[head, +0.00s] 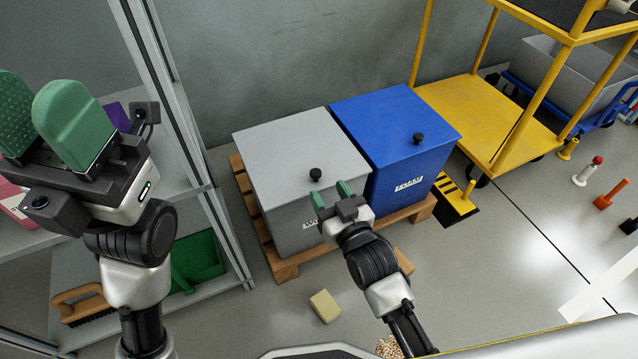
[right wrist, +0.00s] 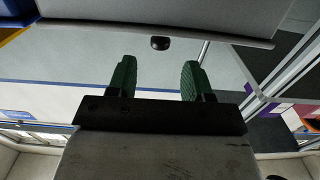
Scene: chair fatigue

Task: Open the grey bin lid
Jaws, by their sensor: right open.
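The grey bin (head: 290,225) stands on a wooden pallet, and its flat grey lid (head: 295,145) lies shut. A black knob (head: 316,174) sits near the lid's front edge. My right gripper (head: 331,192) is open and empty, just in front of the knob, with its green fingers pointing at the lid's front edge. In the right wrist view the knob (right wrist: 160,43) shows beyond and between the two open fingers (right wrist: 157,78), apart from them. My left gripper (head: 38,98) is raised at the left, its green fingers apart and empty, away from the bin.
A blue bin (head: 405,185) with its own black knob stands close at the right on the same pallet (head: 287,268). A metal shelf (head: 190,120) is at the left. A yellow cart (head: 485,115) stands at the back right. A small yellowish block (head: 325,306) lies on the floor.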

